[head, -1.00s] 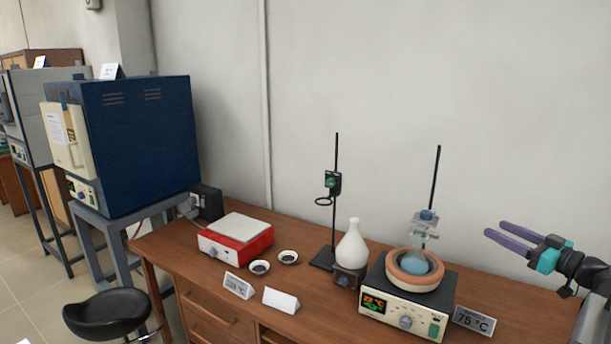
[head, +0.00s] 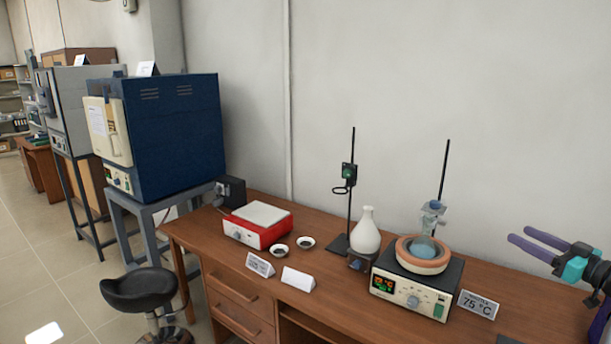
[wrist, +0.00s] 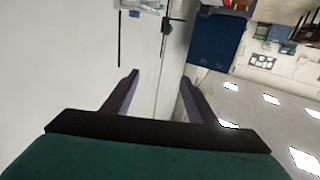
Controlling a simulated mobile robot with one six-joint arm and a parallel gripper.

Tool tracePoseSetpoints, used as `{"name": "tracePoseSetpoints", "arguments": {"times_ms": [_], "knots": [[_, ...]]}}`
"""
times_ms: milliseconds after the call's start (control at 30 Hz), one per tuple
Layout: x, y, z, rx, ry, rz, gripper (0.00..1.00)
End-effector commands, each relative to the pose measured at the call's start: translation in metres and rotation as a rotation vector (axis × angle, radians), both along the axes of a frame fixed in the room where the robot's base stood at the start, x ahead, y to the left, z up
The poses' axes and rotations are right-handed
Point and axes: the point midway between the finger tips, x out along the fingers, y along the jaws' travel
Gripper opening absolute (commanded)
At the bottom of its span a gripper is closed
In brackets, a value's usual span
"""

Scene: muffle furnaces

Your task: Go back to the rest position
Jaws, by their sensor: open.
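My gripper (head: 526,241) is at the right edge of the head view, above the right end of the wooden bench. Its two purple fingers point left and are apart, with nothing between them. In the wrist view the gripper (wrist: 158,82) also shows open and empty, with wall and floor beyond the fingers. It touches nothing that I can see.
On the bench (head: 350,312) stand a heating bath (head: 412,297) with a flask (head: 424,248), a white flask (head: 366,237), a stand (head: 350,200), a red hotplate (head: 257,232) and small dishes (head: 305,243). A blue furnace (head: 175,140) and a black stool (head: 140,290) are left.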

Motion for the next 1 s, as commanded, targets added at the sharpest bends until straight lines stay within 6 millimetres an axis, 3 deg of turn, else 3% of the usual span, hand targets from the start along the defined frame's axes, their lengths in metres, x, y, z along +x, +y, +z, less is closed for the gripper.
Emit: {"name": "tracePoseSetpoints", "arguments": {"times_ms": [300, 567, 767, 1000], "knots": [[0.020, 0.028, -0.015, 0.011, 0.008, 0.047, 0.53], [0.046, 0.065, -0.051, 0.042, 0.033, 0.110, 0.53], [0.072, 0.119, -0.104, 0.087, 0.077, 0.190, 0.53], [0.093, 0.201, -0.190, 0.120, 0.179, 0.298, 0.53]]}}
